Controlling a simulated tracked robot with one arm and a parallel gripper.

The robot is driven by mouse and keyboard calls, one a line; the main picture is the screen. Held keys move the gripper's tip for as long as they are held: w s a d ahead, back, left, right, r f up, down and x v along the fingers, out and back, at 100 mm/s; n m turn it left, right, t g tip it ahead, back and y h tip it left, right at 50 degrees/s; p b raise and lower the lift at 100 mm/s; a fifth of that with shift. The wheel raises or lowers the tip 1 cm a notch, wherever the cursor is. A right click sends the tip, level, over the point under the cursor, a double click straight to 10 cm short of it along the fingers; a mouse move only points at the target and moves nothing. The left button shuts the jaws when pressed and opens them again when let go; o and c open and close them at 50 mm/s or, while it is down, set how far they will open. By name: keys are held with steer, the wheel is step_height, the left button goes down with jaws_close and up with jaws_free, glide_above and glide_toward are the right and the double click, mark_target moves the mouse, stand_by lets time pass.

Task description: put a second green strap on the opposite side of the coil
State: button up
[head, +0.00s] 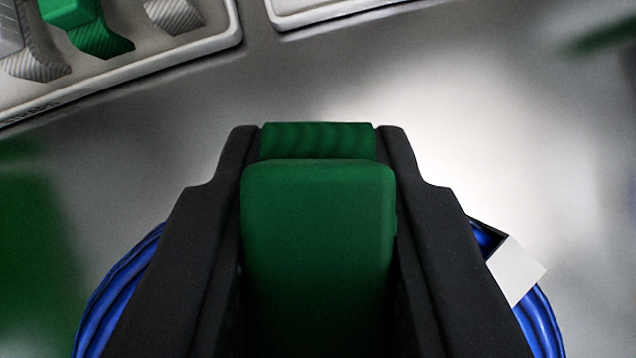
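My gripper (318,150) fills the lower middle of the head view. Its two dark fingers are shut on a green strap (318,225), with a blocky head near me and a ribbed band at the fingertips. The blue cable coil (113,290) lies below and behind the gripper; only its left and right edges show. A white tag with a black band (516,270) is on the coil's right side. The middle of the coil is hidden by the gripper. I cannot see a green strap on the visible parts of the coil.
A pale tray (150,72) at the upper left holds another green strap (95,35) and several grey straps (35,62). The edge of a second pale tray (330,10) shows at the top. The grey surface (470,110) between the trays and coil is clear.

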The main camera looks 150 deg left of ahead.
mark_target(316, 253)
steer(key=shift+f, duration=0.4)
steer(key=shift+r, duration=0.65)
steer(key=shift+f, duration=0.4)
stand_by(1.5)
steer(key=o, duration=1.2)
steer(key=shift+c, duration=0.2)
steer(key=shift+r+p, duration=1.5)
steer(key=shift+r, duration=2)
